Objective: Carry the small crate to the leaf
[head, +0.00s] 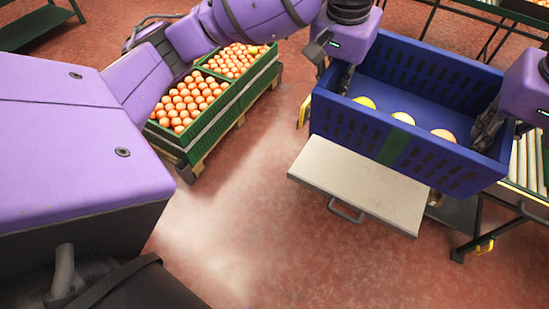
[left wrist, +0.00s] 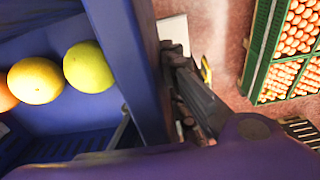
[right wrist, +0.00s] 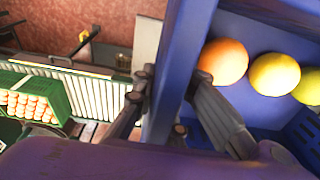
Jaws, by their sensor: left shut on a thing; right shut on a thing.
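The small crate (head: 391,150) is blue with slotted walls and a green patch on its long near side. Three fruits lie in it: a yellow-green one (head: 365,102), a yellow one (head: 403,118) and an orange one (head: 443,135). My left gripper (head: 345,78) is shut on its left end wall, shown close up in the left wrist view (left wrist: 185,95). My right gripper (head: 488,128) is shut on the right end wall, with fingers either side of it in the right wrist view (right wrist: 165,100). The pale leaf (head: 355,185) shows below the crate, partly covered; the gap cannot be judged.
Green crates of oranges (head: 185,148) stand on a pallet at the left. A roller conveyor (head: 526,165) with dark legs is at the right. A grey handle (head: 345,211) hangs at the leaf's near edge. The red floor in front is clear.

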